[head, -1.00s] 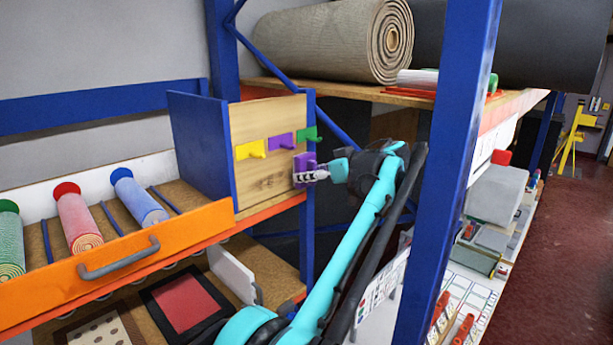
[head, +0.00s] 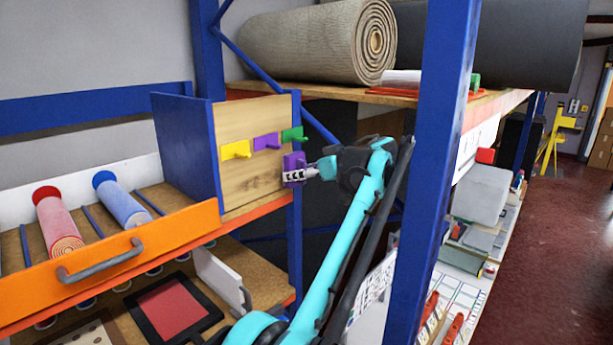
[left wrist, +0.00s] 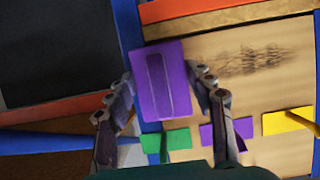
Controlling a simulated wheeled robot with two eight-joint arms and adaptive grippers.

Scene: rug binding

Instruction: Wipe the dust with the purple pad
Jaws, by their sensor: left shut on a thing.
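My left gripper (head: 305,174) is shut on the purple pad (head: 291,162) by the right edge of an upright wooden panel (head: 245,192), below the green hook. In the left wrist view the pad (left wrist: 152,82) sits between the two fingers (left wrist: 163,92), its flat back with a raised rib facing the camera. The dust (left wrist: 250,62) is a dark streaky smudge on the bare wood, to the right of the pad in that view. In the head view the smudge is only faint. I cannot tell whether the pad touches the panel. My right gripper is not in view.
Yellow (head: 236,150), purple (head: 266,142) and green (head: 292,135) hooks project from the panel above the pad. A blue rack post (head: 447,170) stands right of my arm. An orange drawer front (head: 130,250) with a grey handle lies left. Rolled rugs (head: 325,42) rest above.

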